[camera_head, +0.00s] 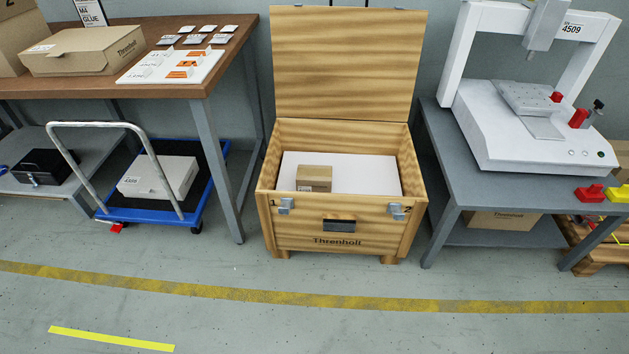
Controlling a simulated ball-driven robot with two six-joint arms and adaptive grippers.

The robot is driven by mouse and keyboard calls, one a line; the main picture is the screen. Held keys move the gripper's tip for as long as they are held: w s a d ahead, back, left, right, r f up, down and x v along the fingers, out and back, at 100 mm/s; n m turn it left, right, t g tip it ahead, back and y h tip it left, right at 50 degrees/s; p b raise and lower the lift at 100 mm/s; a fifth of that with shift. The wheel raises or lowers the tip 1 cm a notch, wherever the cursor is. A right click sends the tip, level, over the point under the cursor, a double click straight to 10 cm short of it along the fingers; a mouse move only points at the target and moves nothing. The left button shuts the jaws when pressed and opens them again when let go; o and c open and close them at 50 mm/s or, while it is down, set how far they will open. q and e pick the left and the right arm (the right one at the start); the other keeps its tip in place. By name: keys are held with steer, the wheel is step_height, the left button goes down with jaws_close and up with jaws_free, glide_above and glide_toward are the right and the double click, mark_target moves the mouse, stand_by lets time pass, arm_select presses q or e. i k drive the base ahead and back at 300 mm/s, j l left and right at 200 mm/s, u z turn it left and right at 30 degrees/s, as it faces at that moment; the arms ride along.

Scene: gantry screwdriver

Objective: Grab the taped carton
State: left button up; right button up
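A small brown carton (314,179) sits inside the open wooden crate (340,228), on a white surface toward the left. A lighter strip that looks like tape shows on it. A larger flat brown carton (88,50) marked Threnholt lies on the workbench at the left. Another brown carton (500,220) stands on the lower shelf under the machine at the right. Which one the task means by taped I cannot tell for certain. Neither of my grippers is in view.
The crate's lid (346,62) stands open at the back. A blue trolley (160,205) with a white box (158,178) stands left. A grey table (500,180) holds a white gantry machine (535,130) at the right. The floor (300,310) in front is clear.

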mark_target(309, 178)
steer(key=i+l, duration=0.45)
steer(key=i+l+u, duration=0.2)
steer(key=u, duration=0.2)
steer(key=i+l+u, duration=0.15)
steer(key=l+u, duration=0.25)
steer(key=i+l+u, duration=0.1)
steer(key=l+u, duration=0.3)
steer(key=u, duration=0.45)
